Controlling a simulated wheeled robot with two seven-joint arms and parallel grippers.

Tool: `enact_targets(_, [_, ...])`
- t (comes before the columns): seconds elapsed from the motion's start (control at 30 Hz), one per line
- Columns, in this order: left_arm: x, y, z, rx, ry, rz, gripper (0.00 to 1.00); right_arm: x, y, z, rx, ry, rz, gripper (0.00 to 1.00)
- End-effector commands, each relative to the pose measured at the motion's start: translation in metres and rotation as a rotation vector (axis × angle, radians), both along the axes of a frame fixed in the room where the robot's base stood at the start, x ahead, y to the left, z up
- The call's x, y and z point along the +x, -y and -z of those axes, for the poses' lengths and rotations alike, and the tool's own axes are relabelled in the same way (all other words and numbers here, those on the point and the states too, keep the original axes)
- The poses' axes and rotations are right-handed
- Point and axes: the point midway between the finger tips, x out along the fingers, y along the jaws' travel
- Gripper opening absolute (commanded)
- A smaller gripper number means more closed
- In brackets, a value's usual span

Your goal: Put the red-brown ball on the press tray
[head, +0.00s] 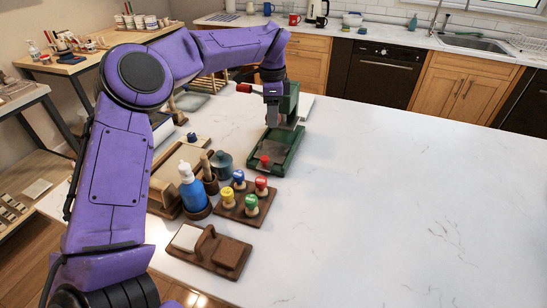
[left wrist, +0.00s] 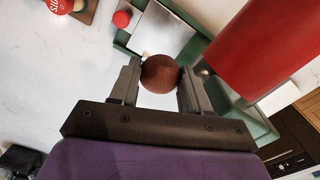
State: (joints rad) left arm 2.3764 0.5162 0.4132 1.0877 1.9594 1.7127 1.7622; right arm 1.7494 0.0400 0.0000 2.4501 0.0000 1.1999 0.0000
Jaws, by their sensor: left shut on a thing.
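In the left wrist view the red-brown ball (left wrist: 160,74) sits between the two fingers of my left gripper (left wrist: 158,84), which is shut on it. In the head view my left gripper (head: 286,122) is at the green press, above the back part of its tray; I cannot make out the ball there. The press tray (head: 272,150) is a grey plate in a green frame, with a red knob (head: 264,161) at its front. In the wrist view the plate (left wrist: 162,30) shows beyond the ball, bare where visible. My right gripper is not in view.
The red press handle (head: 243,88) sticks out left of the green post (head: 291,100) and looms close in the wrist view (left wrist: 262,45). A stamp rack (head: 243,212), blue bottle (head: 192,188) and wooden tool block (head: 210,252) stand in front. The white table's right side is clear.

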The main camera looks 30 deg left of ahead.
Motion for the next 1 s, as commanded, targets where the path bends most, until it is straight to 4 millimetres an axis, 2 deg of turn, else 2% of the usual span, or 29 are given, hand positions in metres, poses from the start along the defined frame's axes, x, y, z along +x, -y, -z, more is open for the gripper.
enact_targets(0.2, [0.000, 0.001, 0.042, -0.001, -0.004, 0.004, 0.15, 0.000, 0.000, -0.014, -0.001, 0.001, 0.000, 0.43])
enact_targets(0.53, [0.001, 0.002, 0.095, 0.000, -0.003, 0.004, 0.15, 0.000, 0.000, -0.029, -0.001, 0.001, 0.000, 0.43])
enact_targets(0.93, [0.001, 0.002, 0.104, 0.000, 0.000, 0.003, 0.15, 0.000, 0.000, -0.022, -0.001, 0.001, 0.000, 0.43])
enact_targets(0.97, [0.001, 0.002, 0.104, 0.000, 0.000, 0.003, 0.50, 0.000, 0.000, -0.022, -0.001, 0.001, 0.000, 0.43])
enact_targets(1.0, [0.001, 0.002, 0.103, 0.000, 0.000, 0.003, 0.63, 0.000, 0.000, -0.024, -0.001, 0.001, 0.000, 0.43])
